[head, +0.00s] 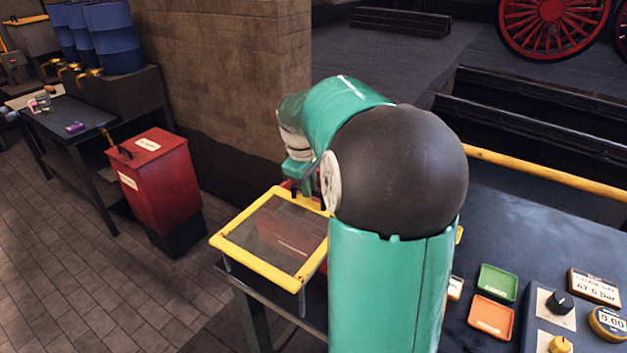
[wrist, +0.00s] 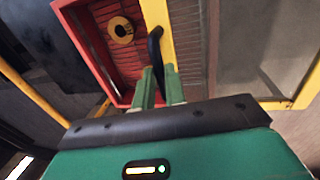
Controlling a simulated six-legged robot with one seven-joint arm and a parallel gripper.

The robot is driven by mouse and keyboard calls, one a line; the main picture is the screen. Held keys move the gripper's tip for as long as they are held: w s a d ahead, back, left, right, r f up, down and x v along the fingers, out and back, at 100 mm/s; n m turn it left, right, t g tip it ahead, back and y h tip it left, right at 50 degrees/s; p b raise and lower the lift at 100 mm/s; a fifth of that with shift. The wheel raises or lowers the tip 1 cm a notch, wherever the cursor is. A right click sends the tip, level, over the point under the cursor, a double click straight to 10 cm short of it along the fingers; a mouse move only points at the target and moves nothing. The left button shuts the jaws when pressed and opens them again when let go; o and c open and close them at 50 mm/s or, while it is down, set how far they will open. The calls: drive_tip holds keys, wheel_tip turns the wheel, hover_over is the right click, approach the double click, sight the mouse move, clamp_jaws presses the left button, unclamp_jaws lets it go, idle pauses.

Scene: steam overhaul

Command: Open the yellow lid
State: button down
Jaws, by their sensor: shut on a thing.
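The yellow lid (head: 262,268) is a yellow frame around a clear pane. In the head view it lies left of my arm, jutting past the table's left edge. In the wrist view its yellow bar (wrist: 158,14) carries a black handle (wrist: 155,48). My gripper (wrist: 161,72) is shut on this handle. Left of the bar the red box (wrist: 75,40) shows uncovered, with a yellow disc with a dark centre (wrist: 121,30) inside. The pane (wrist: 245,50) is on the bar's right. In the head view my arm hides most of the box and the grasp.
A red bin (head: 160,185) stands on the floor to the left, near a dark side table (head: 75,115). A brick pillar (head: 225,70) rises behind the lid. Green (head: 497,282) and orange (head: 491,317) trays and a control panel with knobs (head: 559,303) are at the right.

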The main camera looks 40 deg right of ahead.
drive_tip(key=c, duration=1.5)
unclamp_jaws()
drive_tip(key=shift+o, duration=0.2)
wheel_tip(320, 180, up, 14)
drive_tip(key=a, duration=0.2)
drive_tip(key=shift+s+a+f, duration=0.2)
drive_tip(key=shift+s+a, duration=0.1)
drive_tip(key=shift+s, duration=0.1)
drive_tip(key=s+a+f+t, duration=0.1)
drive_tip(key=s+a, duration=0.1)
drive_tip(key=a, duration=0.3)
drive_tip(key=s+a+m+t, duration=0.1)
drive_tip(key=s+a, duration=0.1)
drive_tip(key=a, duration=0.4)
drive_tip(key=s+a+f+t, duration=0.1)
drive_tip(key=s+a, duration=0.2)
drive_tip(key=a, duration=0.2)
drive_tip(key=s+a+f+m+t+y, duration=0.2)
drive_tip(key=s+a+f, duration=0.5)
drive_tip(key=s+a, duration=0.2)
drive_tip(key=shift+a, duration=0.35)
